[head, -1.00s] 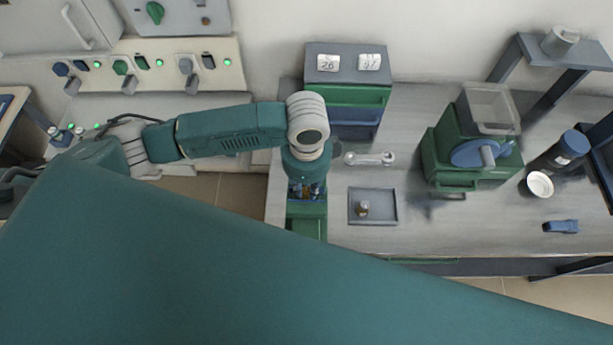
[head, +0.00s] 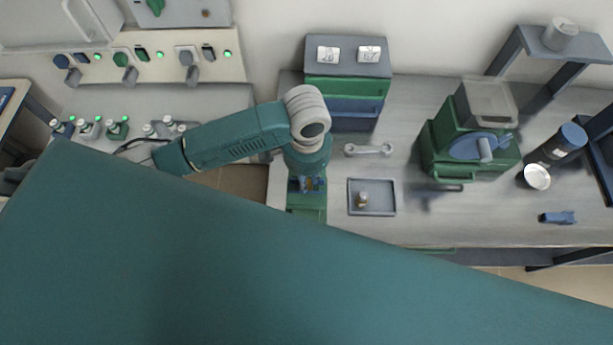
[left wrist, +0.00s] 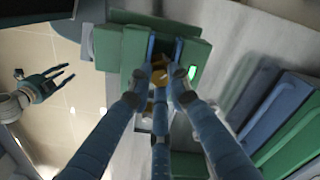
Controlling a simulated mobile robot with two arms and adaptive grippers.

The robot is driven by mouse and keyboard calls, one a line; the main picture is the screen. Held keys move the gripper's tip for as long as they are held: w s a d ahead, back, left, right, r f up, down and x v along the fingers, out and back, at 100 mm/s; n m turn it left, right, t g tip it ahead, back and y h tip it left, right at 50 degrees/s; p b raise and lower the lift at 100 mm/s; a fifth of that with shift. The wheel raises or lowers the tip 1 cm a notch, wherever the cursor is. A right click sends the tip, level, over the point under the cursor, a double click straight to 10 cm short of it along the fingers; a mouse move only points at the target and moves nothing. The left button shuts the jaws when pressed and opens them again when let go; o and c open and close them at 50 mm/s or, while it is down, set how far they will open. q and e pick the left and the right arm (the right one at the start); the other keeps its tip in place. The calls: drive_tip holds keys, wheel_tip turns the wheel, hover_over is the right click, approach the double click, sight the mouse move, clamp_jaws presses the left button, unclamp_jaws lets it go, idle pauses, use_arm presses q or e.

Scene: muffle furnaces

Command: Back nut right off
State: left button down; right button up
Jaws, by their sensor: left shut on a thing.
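A green fixture with blue jaws (head: 306,215) stands at the bench's left edge; the left wrist view shows its green body (left wrist: 134,58). A small brass piece, apparently the nut (left wrist: 158,72), sits at the blue jaws. My left gripper (head: 308,186) points down over the fixture, shut on this brass piece; its fingers (left wrist: 160,84) close around it in the left wrist view. The thread is hidden, so I cannot tell how far the nut sits on it. My right gripper (left wrist: 48,82) hangs open and empty, over the floor in the left wrist view.
A grey tray (head: 386,209) with a small brass-and-grey part (head: 362,199) lies right of the fixture. A spanner (head: 368,150) lies behind it. A drawer block (head: 347,90) stands at the back, a green machine (head: 455,150) to the right. My teal arm covers the foreground.

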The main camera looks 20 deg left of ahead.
use_arm(q)
drive_tip(key=shift+w+n, duration=0.15)
drive_tip(key=shift+n, duration=0.45)
drive_tip(key=shift+r, duration=0.1)
drive_tip(key=c, duration=1.6)
unclamp_jaws()
drive_tip(key=shift+o, duration=0.2)
wheel_tip(320, 180, up, 12)
